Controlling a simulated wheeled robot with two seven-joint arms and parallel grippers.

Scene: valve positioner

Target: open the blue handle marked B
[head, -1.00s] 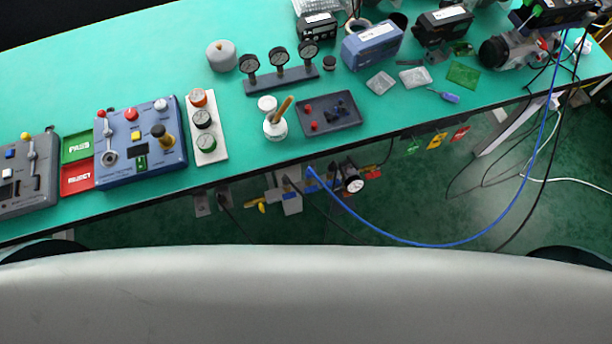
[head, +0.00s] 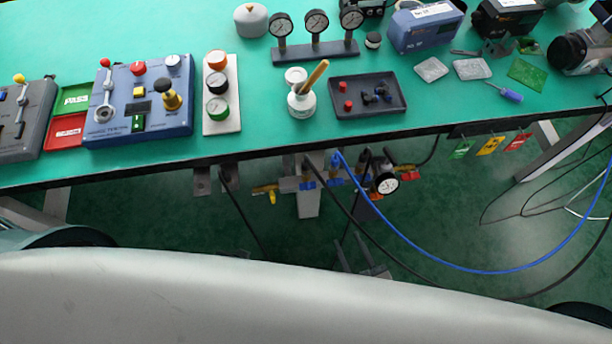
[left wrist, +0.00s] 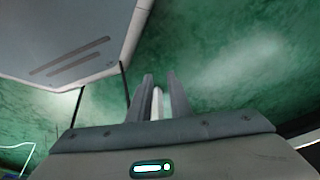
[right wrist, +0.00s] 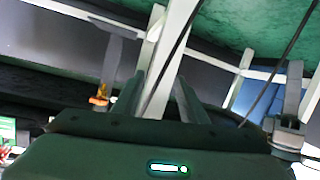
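Under the front edge of the bench, the head view shows a pipe and valve assembly with a small blue part (head: 336,168) and a yellow handle (head: 271,194). A round white gauge (head: 386,184) sits on its right. No letter B is readable, so I cannot tell whether the blue part is the handle. My left gripper (left wrist: 160,78) is open and empty in the left wrist view, over green floor. My right gripper (right wrist: 160,78) is open and empty in the right wrist view, with pale frame bars behind it.
The bench (head: 130,30) carries a blue control box (head: 150,125), a dark tray (head: 395,103) and gauges. A blue hose (head: 420,258) and black cables hang in front. Tags (head: 490,144) hang right. The right wrist view shows an orange-yellow part (right wrist: 98,98) on a grey bracket.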

